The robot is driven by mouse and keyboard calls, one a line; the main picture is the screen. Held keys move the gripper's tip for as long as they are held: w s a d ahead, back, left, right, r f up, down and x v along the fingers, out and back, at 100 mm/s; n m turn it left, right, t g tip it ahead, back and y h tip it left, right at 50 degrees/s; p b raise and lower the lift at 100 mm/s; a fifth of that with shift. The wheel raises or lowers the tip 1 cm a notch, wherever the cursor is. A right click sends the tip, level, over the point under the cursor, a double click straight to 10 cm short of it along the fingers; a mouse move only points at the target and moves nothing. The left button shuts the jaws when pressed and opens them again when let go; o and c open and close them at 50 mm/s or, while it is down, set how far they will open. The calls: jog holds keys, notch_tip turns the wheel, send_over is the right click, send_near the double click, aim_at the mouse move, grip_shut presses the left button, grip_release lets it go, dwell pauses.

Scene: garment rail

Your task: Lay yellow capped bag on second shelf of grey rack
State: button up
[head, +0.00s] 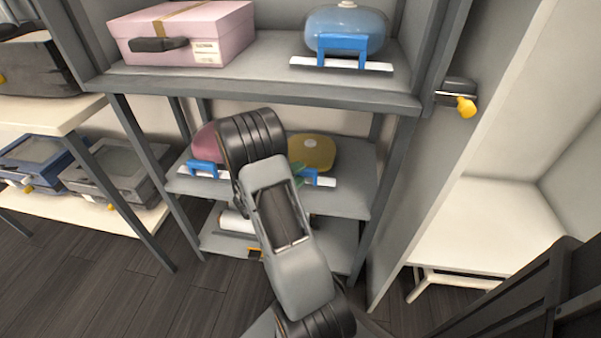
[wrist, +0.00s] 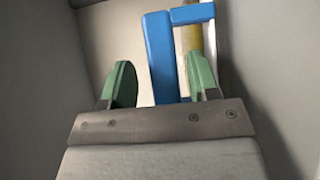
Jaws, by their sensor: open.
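The yellow capped bag (head: 318,153) rests on the middle visible shelf of the grey rack (head: 345,197), with a pale cap on top and a blue handle (head: 325,181) at its front. My gripper (head: 298,172) is beside this handle, mostly hidden by my arm in the head view. In the wrist view my gripper (wrist: 163,85) is open. The blue handle (wrist: 160,55) stands between and beyond its green fingers, with its right side partly behind the right finger. A strip of the yellow bag (wrist: 193,40) shows behind. I cannot tell whether the fingers touch the handle.
A pink bag (head: 205,142) sits left on the same shelf, partly behind my arm. The shelf above holds a pink box (head: 185,30) and a blue capped bag (head: 347,25). Rack posts (head: 380,190) stand close on both sides. A white item (head: 236,222) lies below.

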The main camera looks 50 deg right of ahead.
jog(key=w+a+p, duration=0.1)
jog(key=w+a, duration=0.1)
jog(key=a, duration=0.9)
jog(key=s+a+r+m+g+y, duration=0.1)
jog(key=s+a+r+g+y, duration=0.1)
jog(key=s+a+r+y, duration=0.35)
jog(key=s+a+r+n+t+y, duration=0.1)
jog(key=a+r+t+y, duration=0.1)
jog(key=a+y, duration=0.4)
jog(key=s+a+r+n+t+y, duration=0.1)
jog(key=a+r+t+y, duration=0.1)
jog(key=a+t+y, duration=0.3)
jog(key=a+y, duration=0.1)
jog(key=a, duration=0.1)
jog(key=shift+s+a+r+n, duration=0.25)
jog(key=shift+s+a+n, duration=0.05)
jog(key=shift+s+n, duration=0.1)
notch_tip(320, 180, up, 31)
jog(key=t+p, duration=0.1)
jog(key=p, duration=2.8)
jog(key=shift+s, duration=0.15)
